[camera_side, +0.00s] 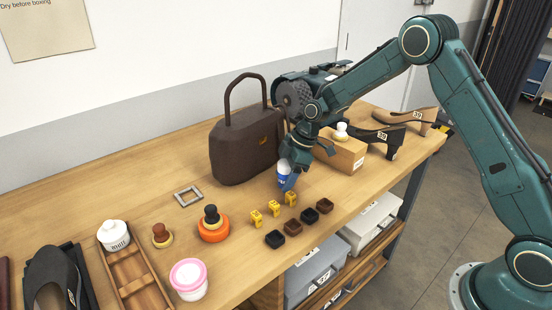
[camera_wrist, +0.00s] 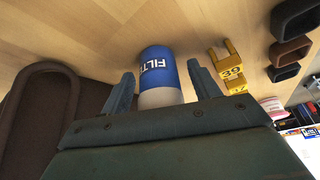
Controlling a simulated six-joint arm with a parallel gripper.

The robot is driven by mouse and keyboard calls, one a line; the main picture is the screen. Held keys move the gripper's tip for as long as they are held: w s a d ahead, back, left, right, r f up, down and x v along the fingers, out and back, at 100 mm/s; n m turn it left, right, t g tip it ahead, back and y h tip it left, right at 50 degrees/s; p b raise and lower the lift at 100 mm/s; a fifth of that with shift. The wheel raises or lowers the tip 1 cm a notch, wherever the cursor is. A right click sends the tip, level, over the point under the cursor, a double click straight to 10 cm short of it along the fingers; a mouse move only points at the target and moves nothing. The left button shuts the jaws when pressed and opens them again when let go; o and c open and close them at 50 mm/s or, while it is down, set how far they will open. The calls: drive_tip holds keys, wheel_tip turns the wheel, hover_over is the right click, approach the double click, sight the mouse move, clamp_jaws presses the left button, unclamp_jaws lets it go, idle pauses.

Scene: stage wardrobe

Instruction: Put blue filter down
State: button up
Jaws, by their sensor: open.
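The blue filter (camera_side: 283,174) is a small can with a white end, near the right of the brown handbag in the side view. It appears to stand upright on the table, though its contact with the wood is partly hidden. In the wrist view the filter (camera_wrist: 156,72) shows a blue band lettered "FILT" and a white end towards my gripper. My gripper (camera_side: 288,176) points down at the filter. In the wrist view the fingers of my gripper (camera_wrist: 160,74) are open on either side of it, with gaps visible.
The brown handbag (camera_side: 243,148) stands close on the left. Yellow number tags (camera_side: 274,207) and dark square caps (camera_side: 292,227) lie in front. A wooden block (camera_side: 343,154) and shoes (camera_side: 385,136) are to the right. Bare wood lies around the metal frame (camera_side: 188,196).

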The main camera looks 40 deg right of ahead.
drive_tip(key=v, duration=1.2)
drive_tip(key=shift+s+r, duration=0.1)
idle(0.4)
drive_tip(key=s+a+r+m+t+h, duration=0.2)
drive_tip(key=s+r+m, duration=0.4)
drive_tip(key=s+r, duration=0.9)
drive_tip(key=s+d+f+m+t+h, duration=0.1)
drive_tip(key=s+m, duration=0.5)
drive_tip(key=s, duration=1.3)
drive_tip(key=shift+f+m+t+h, duration=0.3)
drive_tip(key=shift+f+h, duration=0.05)
drive_tip(key=shift+h, duration=0.15)
